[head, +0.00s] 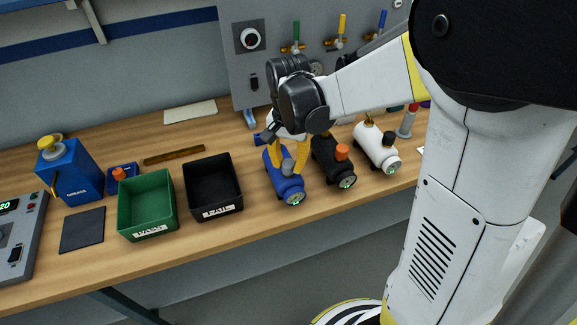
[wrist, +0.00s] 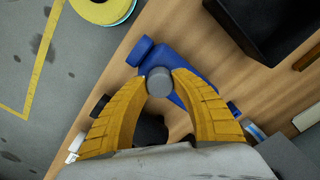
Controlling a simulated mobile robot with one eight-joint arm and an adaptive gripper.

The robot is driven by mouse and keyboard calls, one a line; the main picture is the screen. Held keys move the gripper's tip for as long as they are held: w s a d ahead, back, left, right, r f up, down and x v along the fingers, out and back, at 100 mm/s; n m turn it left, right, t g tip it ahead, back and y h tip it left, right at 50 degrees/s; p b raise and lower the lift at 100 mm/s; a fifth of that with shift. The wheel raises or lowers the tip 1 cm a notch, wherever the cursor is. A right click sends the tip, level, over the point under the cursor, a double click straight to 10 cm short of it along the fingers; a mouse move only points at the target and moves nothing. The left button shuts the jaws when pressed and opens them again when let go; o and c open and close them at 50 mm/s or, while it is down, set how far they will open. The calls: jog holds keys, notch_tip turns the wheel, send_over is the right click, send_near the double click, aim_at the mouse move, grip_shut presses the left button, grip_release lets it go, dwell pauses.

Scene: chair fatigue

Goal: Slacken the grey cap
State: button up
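The grey cap (wrist: 159,81) is round and sits on top of the blue cylindrical unit (wrist: 175,62). In the head view the blue unit (head: 290,190) lies on the bench, leftmost of three similar units, and the grey cap (head: 288,167) shows between the yellow fingers. My gripper (wrist: 160,78) reaches down over it with one fingertip on each side of the cap. The fingertips appear to touch the cap's sides. It also shows in the head view (head: 288,163), where the wrist hides the rear of the blue unit.
Right of the blue unit stand a black unit with an orange cap (head: 342,151) and a white unit (head: 375,148) with a dark cap. A black bin (head: 228,195) and a green bin (head: 133,222) stand to the left. A panel with coloured valves (head: 240,80) rises behind.

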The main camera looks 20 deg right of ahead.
jog(key=shift+n, duration=0.7)
jog(key=shift+n, duration=0.7)
jog(key=shift+n, duration=0.7)
jog(key=o, duration=0.7)
